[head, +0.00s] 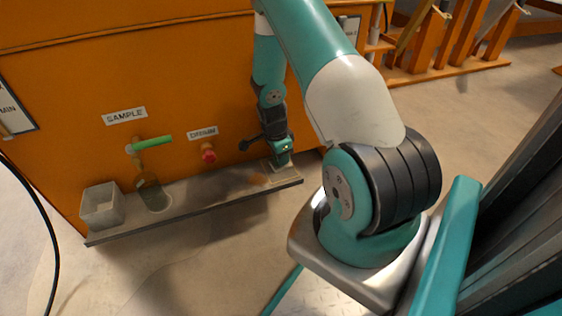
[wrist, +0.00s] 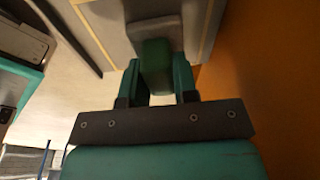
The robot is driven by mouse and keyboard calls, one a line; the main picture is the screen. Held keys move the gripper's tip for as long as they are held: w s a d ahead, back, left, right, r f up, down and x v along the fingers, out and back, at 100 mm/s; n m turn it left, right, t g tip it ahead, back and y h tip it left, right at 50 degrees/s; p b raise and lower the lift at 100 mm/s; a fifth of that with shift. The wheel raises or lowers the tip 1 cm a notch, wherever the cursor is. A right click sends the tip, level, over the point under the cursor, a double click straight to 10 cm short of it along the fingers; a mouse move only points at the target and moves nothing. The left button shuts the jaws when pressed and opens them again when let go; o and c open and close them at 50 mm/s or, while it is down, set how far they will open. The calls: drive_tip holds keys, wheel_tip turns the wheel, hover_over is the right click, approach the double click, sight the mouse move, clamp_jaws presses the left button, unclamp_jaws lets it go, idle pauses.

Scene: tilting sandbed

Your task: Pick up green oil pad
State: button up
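The green oil pad (wrist: 155,66) is a small green block with rounded corners, between the two teal fingers of my gripper (wrist: 157,82) in the wrist view. A finger stands close on each side of it, with no clear gap. I cannot tell whether they press on it or only stand around it. A grey holder (wrist: 153,34) shows just beyond the pad. In the head view my gripper (head: 282,152) points down at the right end of the grey shelf (head: 205,203), over a small pale holder. The pad is hard to make out there.
The orange wall (head: 60,90) rises directly behind the shelf. On it are a green-handled valve (head: 152,142) under the SAMPLE label and a red knob (head: 208,153).

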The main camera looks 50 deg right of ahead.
drive_tip(key=shift+r, duration=0.1)
drive_tip(key=shift+s+a+r+p, duration=0.15)
drive_tip(key=shift+r+p, duration=0.3)
drive_tip(key=shift+p, duration=0.45)
wheel_tip(320, 180, up, 6)
drive_tip(key=r+p, duration=0.1)
drive_tip(key=p, duration=0.4)
drive_tip(key=s+a+f+p, duration=0.1)
drive_tip(key=s+a+p, duration=0.4)
drive_tip(key=s+a, duration=0.5)
drive_tip(key=s, duration=0.6)
drive_tip(key=shift+s, duration=0.4)
drive_tip(key=shift+a, duration=0.1)
